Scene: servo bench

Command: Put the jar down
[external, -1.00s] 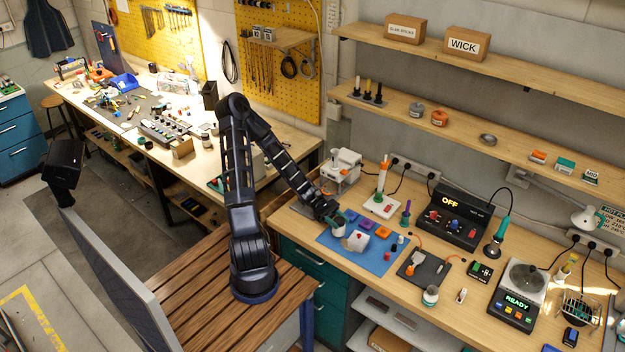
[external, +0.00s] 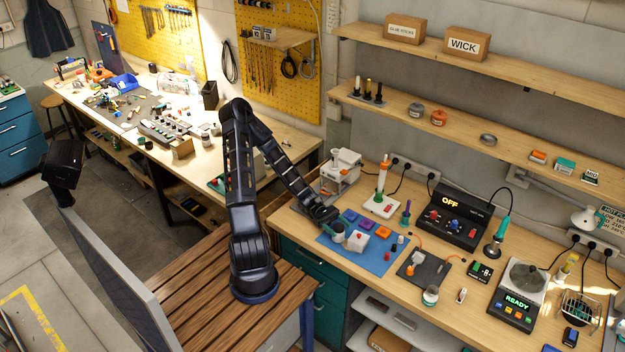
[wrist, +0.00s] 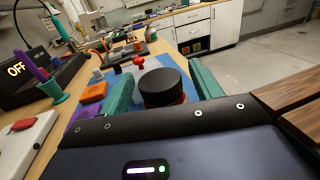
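The jar shows in the wrist view as a round black lid (wrist: 163,85) with a bit of red below it. It sits between the two green fingers of my gripper (wrist: 163,92), which appear closed against its sides. In the external view my gripper (external: 334,226) is low over the left part of the blue mat (external: 375,262), and the jar is mostly hidden by the fingers. Whether its base touches the mat cannot be told.
A white block with a red knob (external: 356,241) stands close on the right. Purple and orange trays (external: 366,224) lie behind. A white-based stand (external: 382,205) and a soldering station (external: 455,217) are further back.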

